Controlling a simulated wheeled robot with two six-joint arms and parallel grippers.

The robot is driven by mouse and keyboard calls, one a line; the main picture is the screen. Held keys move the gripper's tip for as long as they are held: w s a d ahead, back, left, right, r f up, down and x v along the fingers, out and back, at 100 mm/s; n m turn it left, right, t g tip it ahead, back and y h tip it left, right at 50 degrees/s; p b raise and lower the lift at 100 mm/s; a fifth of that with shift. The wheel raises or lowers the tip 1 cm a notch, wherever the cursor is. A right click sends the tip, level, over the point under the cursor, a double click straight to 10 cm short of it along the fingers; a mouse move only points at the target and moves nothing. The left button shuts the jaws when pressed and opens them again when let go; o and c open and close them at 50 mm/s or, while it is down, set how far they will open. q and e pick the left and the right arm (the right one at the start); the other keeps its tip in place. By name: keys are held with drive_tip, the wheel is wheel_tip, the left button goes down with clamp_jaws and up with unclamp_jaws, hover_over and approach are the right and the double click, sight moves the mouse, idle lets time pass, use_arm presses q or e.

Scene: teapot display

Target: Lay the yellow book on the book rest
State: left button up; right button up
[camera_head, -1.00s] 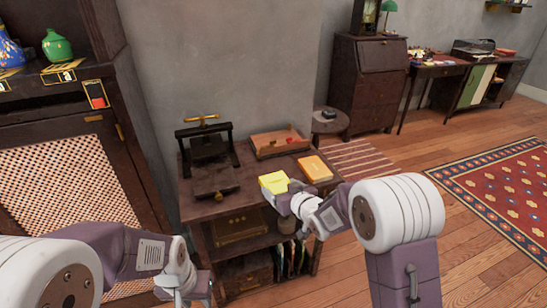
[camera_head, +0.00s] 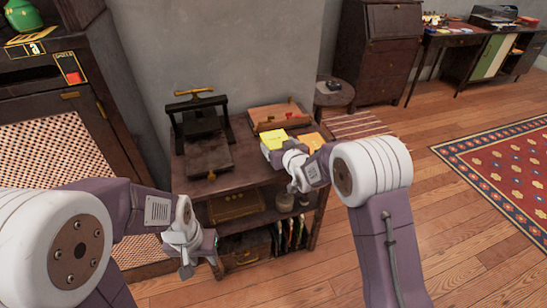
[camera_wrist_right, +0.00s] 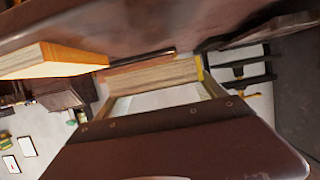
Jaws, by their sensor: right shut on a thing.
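The yellow book (camera_head: 274,140) is held in my right gripper (camera_head: 285,149), over the right part of the dark table's top. In the right wrist view the book's page edge (camera_wrist_right: 150,76) lies across the shut fingers. The book rest cannot be told for certain: a light-brown wooden tray-like piece (camera_head: 267,126) with red on it stands just behind the book, and a dark flat board (camera_head: 208,158) lies to the left, in front of a black press. My left gripper (camera_head: 199,265) is low in front of the table's left side, empty, its fingers apart.
An orange book (camera_head: 314,140) lies on the table at right, partly hidden by my right arm; it also shows in the right wrist view (camera_wrist_right: 55,60). The black press (camera_head: 200,112) has a brass handle. Shelves (camera_head: 245,228) hold boxes and upright items. A cabinet (camera_head: 85,110) stands left.

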drive_tip(key=shift+w+a+f, duration=0.45)
drive_tip(key=shift+w+a, duration=0.1)
drive_tip(key=shift+a, duration=0.05)
wheel_tip(320, 180, down, 4)
drive_tip(key=shift+r+b, duration=0.1)
drive_tip(key=shift+b, duration=0.6)
